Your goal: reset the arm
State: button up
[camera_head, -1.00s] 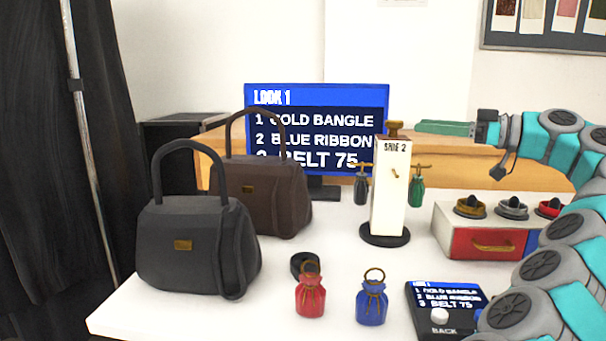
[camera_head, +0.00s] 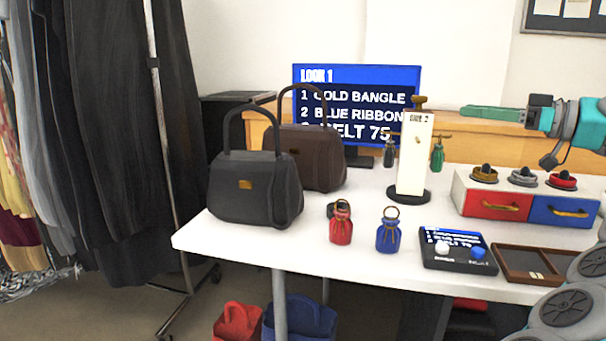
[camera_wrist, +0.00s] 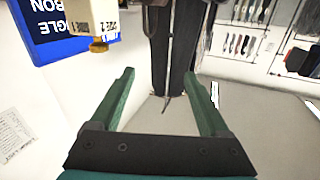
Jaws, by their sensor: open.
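My gripper (camera_head: 484,111) is held out level at the right in the head view, above and behind the drawer box, with green fingers pointing left. In the wrist view its two green fingers (camera_wrist: 160,102) stand wide apart with nothing between them. My arm runs down the right edge of the head view, partly out of frame. The white post (camera_head: 414,155) with the gold top stands left of the fingertips, apart from them. It also shows in part at the upper left of the wrist view (camera_wrist: 90,12).
On the white table (camera_head: 360,262) are a black handbag (camera_head: 254,187), a brown handbag (camera_head: 325,160), red (camera_head: 341,226) and blue (camera_head: 388,235) pouches, a button panel (camera_head: 457,262), a drawer box (camera_head: 482,208) and a brown tray (camera_head: 512,262). A screen (camera_head: 340,85) stands behind. Clothes hang at left.

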jog(key=s+a+f+m+g, duration=0.1)
jog(key=s+a+f+g, duration=0.15)
jog(key=a, duration=0.75)
jog(key=s+a+f+m+g, duration=0.1)
jog(key=s+a+f+g, duration=0.15)
jog(key=a, duration=0.75)
jog(key=s+a+f+m+g+h, duration=0.2)
jog(key=s+a+f+g+h, duration=0.2)
jog(key=s+a+f, duration=0.55)
jog(key=s+f+m+g+h, duration=0.25)
jog(key=s+f+h, duration=0.25)
jog(key=s+f, duration=0.8)
jog(key=s+d+f+m+h, duration=0.3)
jog(key=s+d+f+h, duration=0.2)
jog(key=s+d+f, duration=0.6)
notch_tip(320, 180, down, 3)
jog(key=shift+s+f+m+g, duration=0.1)
jog(key=shift+s+m+g, duration=0.25)
jog(key=shift+s, duration=0.3)
